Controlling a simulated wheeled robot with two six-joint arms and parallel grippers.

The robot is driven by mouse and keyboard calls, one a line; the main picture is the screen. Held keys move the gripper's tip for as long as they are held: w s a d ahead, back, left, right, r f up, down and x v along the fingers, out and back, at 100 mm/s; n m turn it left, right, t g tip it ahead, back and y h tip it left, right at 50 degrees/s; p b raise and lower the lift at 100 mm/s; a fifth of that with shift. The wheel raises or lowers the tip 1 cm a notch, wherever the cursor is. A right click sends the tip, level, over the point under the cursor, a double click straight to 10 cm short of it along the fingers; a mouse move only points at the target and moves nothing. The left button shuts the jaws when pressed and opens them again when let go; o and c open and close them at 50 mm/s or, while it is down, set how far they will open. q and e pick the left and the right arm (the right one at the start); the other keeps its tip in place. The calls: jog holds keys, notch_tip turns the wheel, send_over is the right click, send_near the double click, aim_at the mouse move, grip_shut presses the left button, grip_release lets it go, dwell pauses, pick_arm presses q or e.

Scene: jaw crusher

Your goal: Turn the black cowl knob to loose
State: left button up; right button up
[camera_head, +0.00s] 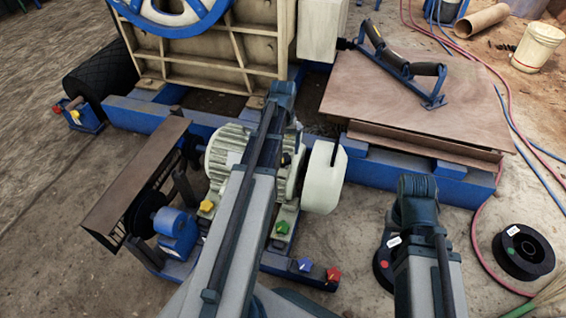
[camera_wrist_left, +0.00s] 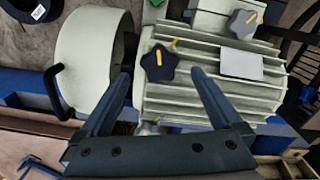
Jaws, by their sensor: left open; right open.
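The black star-shaped knob (camera_wrist_left: 160,62) with a yellow pointer sits on the pale ribbed motor housing (camera_wrist_left: 215,95) in the left wrist view. In the head view a small dark knob (camera_head: 285,159) shows on the motor beside my left arm. My left gripper (camera_wrist_left: 160,74) is open, with its fingers on either side of the black knob in the picture. Whether they touch it, I cannot tell. In the head view my left arm hides this gripper. My right arm shows at the lower right, but its gripper is not visible.
A grey knob (camera_wrist_left: 245,22) sits further along the housing. The pale rounded cowl (camera_wrist_left: 92,60) has a black bent handle (camera_wrist_left: 57,90). Yellow (camera_head: 206,206), green (camera_head: 282,227), blue (camera_head: 304,264) and red (camera_head: 333,274) knobs stand nearby. A brown board (camera_head: 385,100) lies right of the motor.

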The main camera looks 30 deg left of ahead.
aim_at(283, 158)
pick_arm(q)
jog(key=shift+f+b, duration=1.45)
jog(key=shift+f, duration=0.55)
jog(key=c, duration=1.4)
jog(key=shift+n, duration=0.3)
jog(key=n, duration=0.5)
jog(key=shift+n, duration=0.4)
jog(key=n, duration=0.5)
jog(key=shift+n, duration=0.4)
